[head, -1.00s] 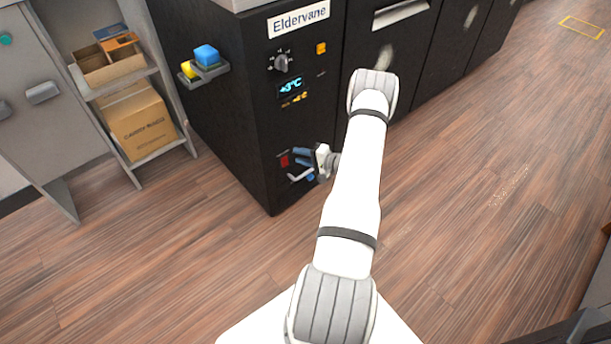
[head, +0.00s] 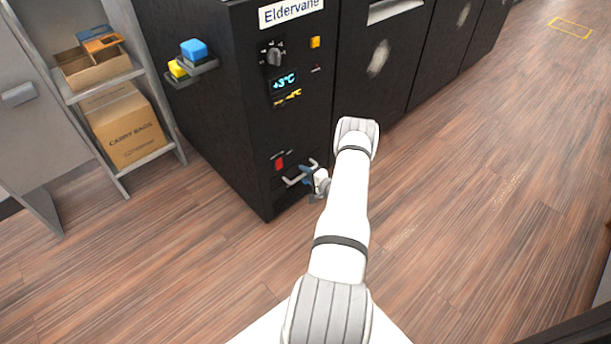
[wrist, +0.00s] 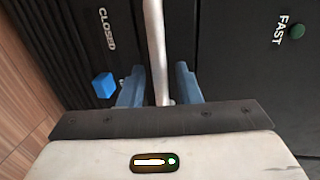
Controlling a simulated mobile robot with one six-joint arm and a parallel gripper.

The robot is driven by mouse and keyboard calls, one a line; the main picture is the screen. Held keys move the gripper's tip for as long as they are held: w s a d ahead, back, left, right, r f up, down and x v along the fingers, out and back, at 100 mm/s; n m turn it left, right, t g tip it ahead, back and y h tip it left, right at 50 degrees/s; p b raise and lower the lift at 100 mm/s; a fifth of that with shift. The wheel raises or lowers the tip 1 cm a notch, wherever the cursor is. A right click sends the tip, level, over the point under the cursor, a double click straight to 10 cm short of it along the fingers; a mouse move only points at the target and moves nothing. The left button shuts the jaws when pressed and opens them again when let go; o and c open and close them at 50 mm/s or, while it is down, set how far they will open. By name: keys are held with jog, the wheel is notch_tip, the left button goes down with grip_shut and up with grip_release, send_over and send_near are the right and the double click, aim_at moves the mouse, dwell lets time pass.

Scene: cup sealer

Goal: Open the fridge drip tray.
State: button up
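The black fridge unit (head: 215,120) stands ahead, with a pale bar handle (head: 294,181) low on its front face, which I take to be the drip tray's. My gripper (head: 306,174) is at this handle. In the wrist view the silver bar (wrist: 156,50) runs between the two blue fingers of my gripper (wrist: 160,84). The fingers are apart, with a gap visible on each side of the bar. A "CLOSED" label (wrist: 107,29) and a blue block (wrist: 104,85) lie left of the bar. The tray's front edges are hard to make out.
A dial (head: 274,54), a +3°C display (head: 284,82) and a red part (head: 279,163) are on the fridge front. A shelf with a carry bags box (head: 125,130) stands left. Wood floor (head: 180,270) in front is clear. The wrist view shows a "FAST" label (wrist: 279,31).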

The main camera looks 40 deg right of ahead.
jog(key=shift+w, duration=0.15)
jog(key=shift+c, duration=0.4)
grip_shut()
